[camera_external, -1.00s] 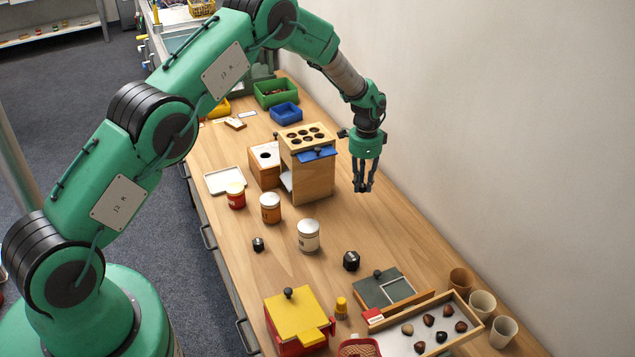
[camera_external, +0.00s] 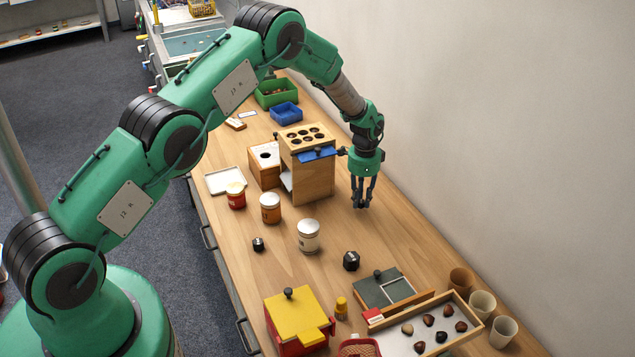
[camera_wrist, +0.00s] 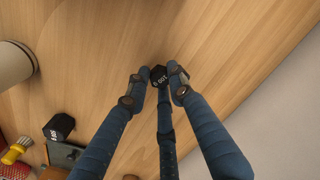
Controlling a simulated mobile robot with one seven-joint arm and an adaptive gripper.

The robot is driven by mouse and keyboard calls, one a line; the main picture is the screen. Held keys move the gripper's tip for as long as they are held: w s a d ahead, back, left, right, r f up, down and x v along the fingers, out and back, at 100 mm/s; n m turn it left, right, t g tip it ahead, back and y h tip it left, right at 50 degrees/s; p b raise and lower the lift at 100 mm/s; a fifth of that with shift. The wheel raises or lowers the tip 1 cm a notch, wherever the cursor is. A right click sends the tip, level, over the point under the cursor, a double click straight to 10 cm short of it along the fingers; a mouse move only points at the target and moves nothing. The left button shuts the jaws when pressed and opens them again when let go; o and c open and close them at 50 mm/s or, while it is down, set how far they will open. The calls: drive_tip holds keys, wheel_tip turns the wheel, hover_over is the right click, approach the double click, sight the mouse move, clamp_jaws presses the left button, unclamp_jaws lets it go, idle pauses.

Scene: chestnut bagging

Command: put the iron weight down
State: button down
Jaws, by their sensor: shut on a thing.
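My gripper (camera_external: 362,203) hangs fingers-down over the bare wood, right of the wooden box with round holes. In the wrist view my gripper (camera_wrist: 158,80) has its blue fingers closed around a small black iron weight (camera_wrist: 158,73) with pale lettering on its top. Another, larger black weight (camera_external: 351,261) stands on the table nearer the camera and also shows in the wrist view (camera_wrist: 60,124). A smaller black weight (camera_external: 258,244) stands to its left.
The wooden box (camera_external: 309,180) stands just left of my gripper, and the wall (camera_external: 480,140) is to the right. A white-lidded jar (camera_external: 308,236) and a grey-topped case (camera_external: 384,289) stand nearer the camera. The tabletop (camera_external: 385,230) around my fingers is clear.

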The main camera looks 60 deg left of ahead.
sight(361, 201)
drive_tip(key=shift+f, duration=0.9)
drive_tip(key=shift+f, duration=0.15)
drive_tip(key=c, duration=1.5)
unclamp_jaws()
wheel_tip(361, 201, up, 12)
drive_tip(key=shift+r+p, duration=0.15)
drive_tip(key=shift+p, duration=0.15)
